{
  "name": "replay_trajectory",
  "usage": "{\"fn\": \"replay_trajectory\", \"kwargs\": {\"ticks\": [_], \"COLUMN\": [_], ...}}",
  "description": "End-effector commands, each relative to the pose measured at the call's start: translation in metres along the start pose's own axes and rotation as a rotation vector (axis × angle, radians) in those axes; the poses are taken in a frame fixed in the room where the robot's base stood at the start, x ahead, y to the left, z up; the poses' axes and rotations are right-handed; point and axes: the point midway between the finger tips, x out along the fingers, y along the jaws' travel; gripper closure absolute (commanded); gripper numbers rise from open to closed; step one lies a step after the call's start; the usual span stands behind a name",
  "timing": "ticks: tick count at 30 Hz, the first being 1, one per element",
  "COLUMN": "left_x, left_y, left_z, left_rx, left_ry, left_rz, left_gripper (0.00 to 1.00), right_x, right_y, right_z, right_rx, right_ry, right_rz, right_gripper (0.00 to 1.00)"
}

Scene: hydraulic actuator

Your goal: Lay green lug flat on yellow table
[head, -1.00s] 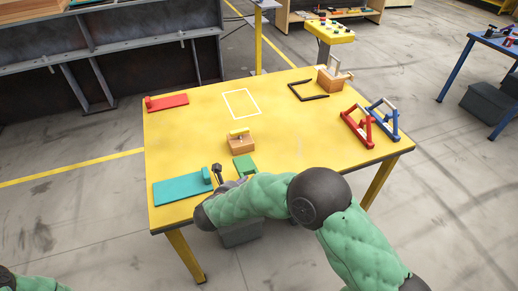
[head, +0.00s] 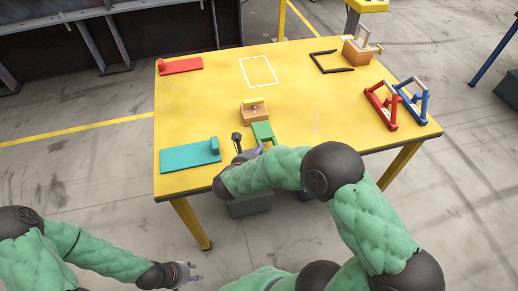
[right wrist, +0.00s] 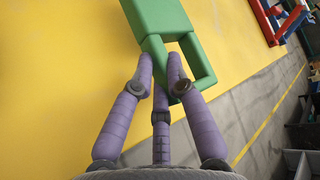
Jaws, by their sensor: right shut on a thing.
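In the right wrist view the lug (right wrist: 160,18) has a solid block end and an open square loop. My right gripper (head: 245,155) is shut on the loop, and its purple fingers (right wrist: 163,65) close around one side bar. I cannot tell whether the lug touches the tabletop. My left gripper (head: 198,271) is off the table at the lower left, empty, its small fingers seemingly apart.
The orange-brown block (head: 254,113) with a yellow top stands behind the lug. A teal plate (head: 190,156) lies left, a red plate (head: 182,66) far left. Red (head: 381,106) and blue (head: 412,100) frames stand right. A white outlined square (head: 258,71) is empty. The table's middle right is clear.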

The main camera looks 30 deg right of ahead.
Motion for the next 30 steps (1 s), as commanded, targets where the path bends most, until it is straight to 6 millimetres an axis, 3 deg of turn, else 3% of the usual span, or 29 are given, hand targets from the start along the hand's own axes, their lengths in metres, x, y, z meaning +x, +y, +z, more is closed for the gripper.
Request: {"fn": "replay_trajectory", "kwargs": {"ticks": [13,26,27,30], "left_x": [0.030,0.035,0.035,0.035], "left_y": [-0.011,-0.012,-0.012,-0.012], "left_z": [-0.001,-0.001,-0.001,-0.002], "left_rx": [0.000,0.000,0.000,0.000], "left_ry": [0.000,0.000,0.000,0.000], "left_rz": [0.000,0.000,0.000,0.000], "left_gripper": [0.60,0.60,0.60,0.60], "right_x": [0.016,0.018,0.018,0.018], "right_y": [0.033,0.043,0.043,0.044], "right_z": [-0.016,-0.022,-0.022,-0.023], "right_rx": [-0.001,-0.008,-0.009,-0.011], "right_ry": [0.000,0.004,0.005,0.006], "right_rz": [-0.001,0.009,0.010,0.010], "right_gripper": [1.00,1.00,0.79,0.57]}}
